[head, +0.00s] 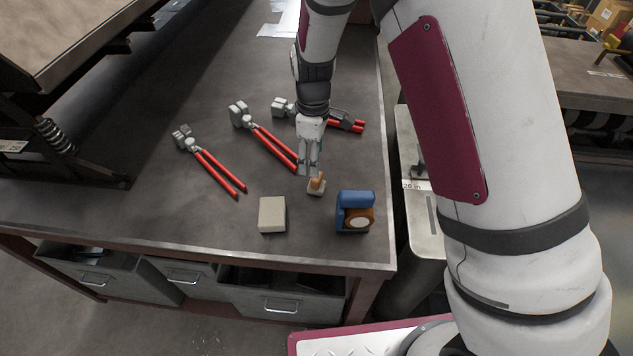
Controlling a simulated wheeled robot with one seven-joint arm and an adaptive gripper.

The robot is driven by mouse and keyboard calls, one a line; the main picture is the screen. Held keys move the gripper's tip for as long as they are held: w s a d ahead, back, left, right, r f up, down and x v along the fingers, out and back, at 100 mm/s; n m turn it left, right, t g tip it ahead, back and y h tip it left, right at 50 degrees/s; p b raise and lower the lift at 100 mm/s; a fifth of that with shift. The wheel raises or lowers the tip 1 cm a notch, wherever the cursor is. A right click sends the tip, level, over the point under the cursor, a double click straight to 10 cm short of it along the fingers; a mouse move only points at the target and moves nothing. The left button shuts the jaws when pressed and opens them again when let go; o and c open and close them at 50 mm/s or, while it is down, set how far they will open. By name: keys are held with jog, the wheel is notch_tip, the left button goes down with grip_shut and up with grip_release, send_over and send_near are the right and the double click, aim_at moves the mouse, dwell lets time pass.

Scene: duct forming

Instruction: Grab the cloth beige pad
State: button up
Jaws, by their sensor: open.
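The beige pad (272,215) is a small pale block lying on the grey workbench (150,225), near its front edge. My gripper (309,172) points down over the bench, behind the pad and to its right. It is open and looks empty, apart from the pad. Its fingertips are close to a small orange-and-beige object (316,184); I cannot tell whether they touch it.
A blue tape-measure-like object (355,212) with an orange and white face stands right of the pad. Red-handled pliers (210,165) and other red-handled tools (265,138) lie behind. A dark machine (60,120) stands at left. The bench left of the pad is clear.

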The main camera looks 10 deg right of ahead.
aim_at(317, 180)
notch_tip(317, 180, down, 4)
jog(key=shift+f, duration=0.1)
jog(key=f, duration=0.1)
jog(key=f+p, duration=0.1)
jog(key=f, duration=0.2)
jog(key=shift+d+f+p, duration=0.15)
jog(key=shift+d+p, duration=0.15)
jog(key=shift+d, duration=0.05)
jog(key=shift+f, duration=0.45)
jog(key=c, duration=1.2)
